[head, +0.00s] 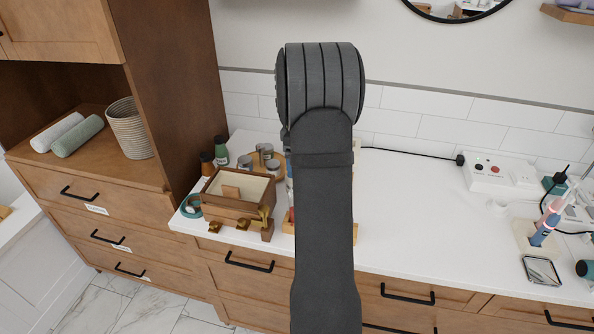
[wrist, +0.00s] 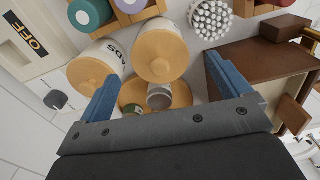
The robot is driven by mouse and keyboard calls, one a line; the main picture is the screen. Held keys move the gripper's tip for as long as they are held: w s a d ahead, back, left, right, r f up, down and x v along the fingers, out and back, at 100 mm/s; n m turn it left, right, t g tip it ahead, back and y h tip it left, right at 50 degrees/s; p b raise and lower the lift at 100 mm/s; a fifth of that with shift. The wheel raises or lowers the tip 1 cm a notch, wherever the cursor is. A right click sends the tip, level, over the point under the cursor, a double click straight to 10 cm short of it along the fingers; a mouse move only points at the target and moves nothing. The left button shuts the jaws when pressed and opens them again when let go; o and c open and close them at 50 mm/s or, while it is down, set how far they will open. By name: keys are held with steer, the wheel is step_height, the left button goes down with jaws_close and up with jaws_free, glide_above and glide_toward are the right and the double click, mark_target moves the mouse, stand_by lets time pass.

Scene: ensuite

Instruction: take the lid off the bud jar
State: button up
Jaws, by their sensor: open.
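In the wrist view, a white jar with a round wooden lid (wrist: 160,44) stands between my fingers' lines; its label is not readable. Beside it to the left is a similar jar (wrist: 96,64) with a wooden lid and letters ending in "ADS". I cannot tell for sure which is the bud jar, but the first shows no "ADS" lettering. My gripper (wrist: 163,68) is open and empty, its blue fingers apart on either side of the nearer lid, not visibly touching it. In the head view my arm hides the jars and my gripper.
A round wooden tray (wrist: 128,92) with small grey tins lies beside the jars. A container of white-tipped sticks (wrist: 210,18) and a brown wooden box (wrist: 262,62) stand close by. The box (head: 234,206) also shows in the head view. The counter (head: 420,220) right of my arm is mostly clear.

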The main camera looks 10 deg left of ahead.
steer(key=shift+f, duration=0.9)
steer(key=c, duration=1.1)
steer(key=shift+o, duration=0.2)
steer(key=shift+r, duration=0.1)
